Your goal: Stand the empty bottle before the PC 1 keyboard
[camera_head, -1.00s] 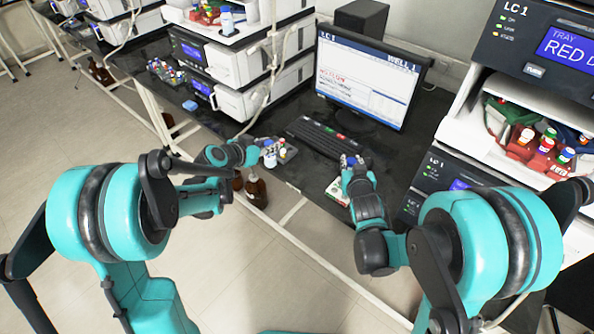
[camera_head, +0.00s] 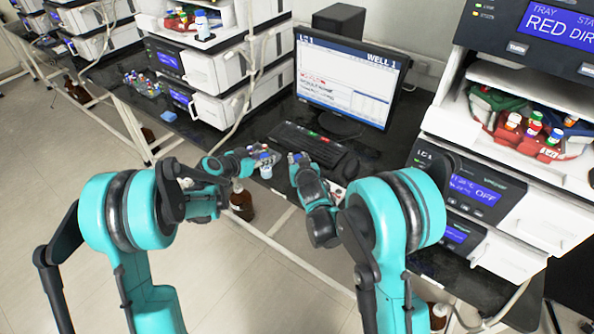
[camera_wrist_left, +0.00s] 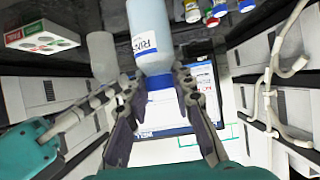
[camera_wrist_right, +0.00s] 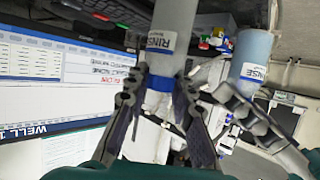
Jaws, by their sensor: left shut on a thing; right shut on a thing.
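My left gripper (camera_head: 253,164) is shut near the blue cap of a bluish, label-bearing bottle (camera_wrist_left: 150,40), which shows upright in the head view (camera_head: 265,170). My right gripper (camera_head: 296,160) is shut at the blue cap of a paler, greyish RINSE bottle (camera_wrist_right: 172,25); in the head view the gripper mostly hides this bottle. It also shows beside the bluish one in the left wrist view (camera_wrist_left: 101,52). The two bottles are close together but apart. The black keyboard (camera_head: 311,143) lies just behind the right gripper. I cannot tell whether either bottle touches the bench.
The monitor (camera_head: 350,80) stands behind the keyboard. A white box with red and green marks (camera_wrist_left: 42,37) lies near the greyish bottle. Small colour-capped vials (camera_wrist_left: 215,12) are near the bluish bottle. A brown bottle (camera_head: 242,204) is below the bench edge. Instrument stacks flank the bench.

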